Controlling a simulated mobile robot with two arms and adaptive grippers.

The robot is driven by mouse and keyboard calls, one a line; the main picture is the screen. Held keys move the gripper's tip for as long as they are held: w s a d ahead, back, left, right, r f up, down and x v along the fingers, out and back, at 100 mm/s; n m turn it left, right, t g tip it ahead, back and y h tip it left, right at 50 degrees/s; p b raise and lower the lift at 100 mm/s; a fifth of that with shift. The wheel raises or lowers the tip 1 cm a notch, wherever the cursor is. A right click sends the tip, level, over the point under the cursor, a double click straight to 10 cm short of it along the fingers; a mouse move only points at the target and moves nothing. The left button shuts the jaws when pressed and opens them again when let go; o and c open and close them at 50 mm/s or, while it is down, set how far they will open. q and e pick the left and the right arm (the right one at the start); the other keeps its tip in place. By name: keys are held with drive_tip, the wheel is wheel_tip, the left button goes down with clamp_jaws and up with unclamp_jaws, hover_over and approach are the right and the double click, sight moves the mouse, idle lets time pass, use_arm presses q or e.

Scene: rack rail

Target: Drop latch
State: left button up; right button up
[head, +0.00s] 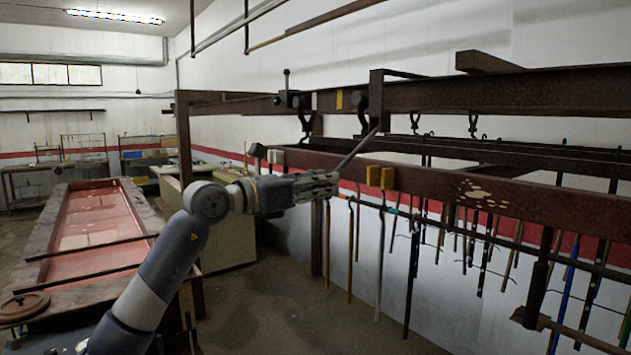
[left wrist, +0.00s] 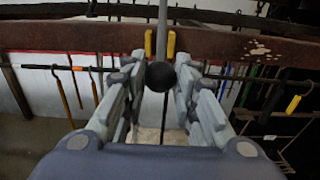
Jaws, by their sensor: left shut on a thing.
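My left gripper (head: 334,183) is shut on the black ball knob (left wrist: 160,76) of a grey lever, seen between its fingers in the left wrist view. The lever's grey rod (head: 357,152) slants up and right from the fingers toward the dark upper rail. In the left wrist view the rod (left wrist: 162,25) runs up between two yellow blocks (left wrist: 149,43). The two yellow blocks (head: 380,177) sit on the rusty lower beam, just right of the fingertips in the head view. The rod's upper end is near a black bracket (head: 367,100); its joint is unclear. My right gripper is out of view.
The rusty upper rail (head: 450,95) carries black hooks and a short upright handle (head: 287,76). The rusty lower beam (head: 520,205) crosses close to my fingers. Several rods and tools (head: 410,270) hang below. A long red-topped table (head: 95,225) stands at left, with floor between.

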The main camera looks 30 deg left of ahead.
use_arm(q)
drive_tip(key=shift+w+d+f, duration=0.25)
drive_tip(key=shift+w+f, duration=0.35)
drive_tip(key=shift+f, duration=0.35)
drive_tip(key=w+d+f+p, duration=0.1)
drive_tip(key=w+d+f, duration=0.2)
drive_tip(key=w, duration=0.4)
drive_tip(key=w+d+f+p, duration=0.1)
drive_tip(key=w+d+f, duration=0.2)
drive_tip(key=w, duration=0.4)
drive_tip(key=shift+w+f, duration=0.15)
drive_tip(key=shift+f, duration=0.05)
drive_tip(key=o, duration=1)
drive_tip(key=shift+w, duration=0.15)
drive_tip(key=shift+c, duration=0.2)
